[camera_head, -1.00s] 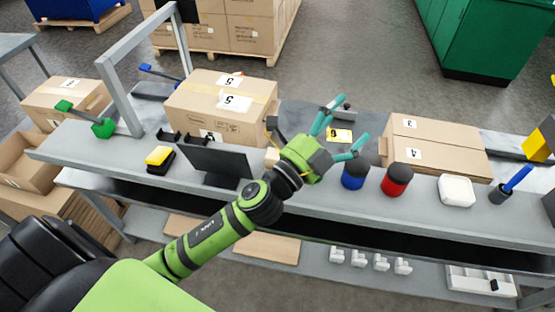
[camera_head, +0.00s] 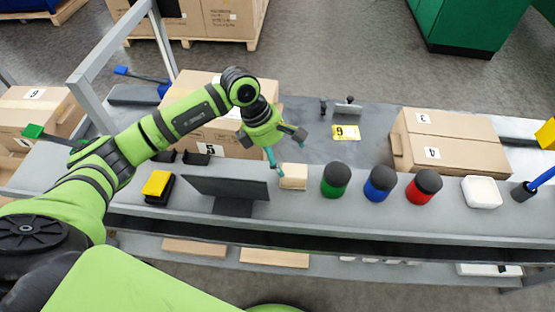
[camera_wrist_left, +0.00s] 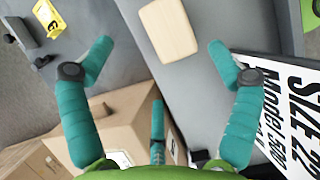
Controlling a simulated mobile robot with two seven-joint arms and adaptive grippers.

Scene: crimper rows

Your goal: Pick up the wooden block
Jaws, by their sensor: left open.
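The pale wooden block (camera_head: 293,176) lies on the grey bench between the dark panel and the green jar. In the left wrist view the block (camera_wrist_left: 168,30) lies ahead, beyond the fingertips and between their lines. My left gripper (camera_head: 286,152) is just behind the block in the head view, pointing down toward it. Its teal fingers are spread and empty in the left wrist view (camera_wrist_left: 162,60). I cannot tell its exact height above the bench. My right gripper is not in view.
A dark upright panel (camera_head: 228,188) stands left of the block; its printed face (camera_wrist_left: 285,110) shows in the wrist view. Green (camera_head: 336,180), blue (camera_head: 380,183) and red (camera_head: 424,186) jars stand to the right. A cardboard box (camera_head: 205,135) is behind my gripper.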

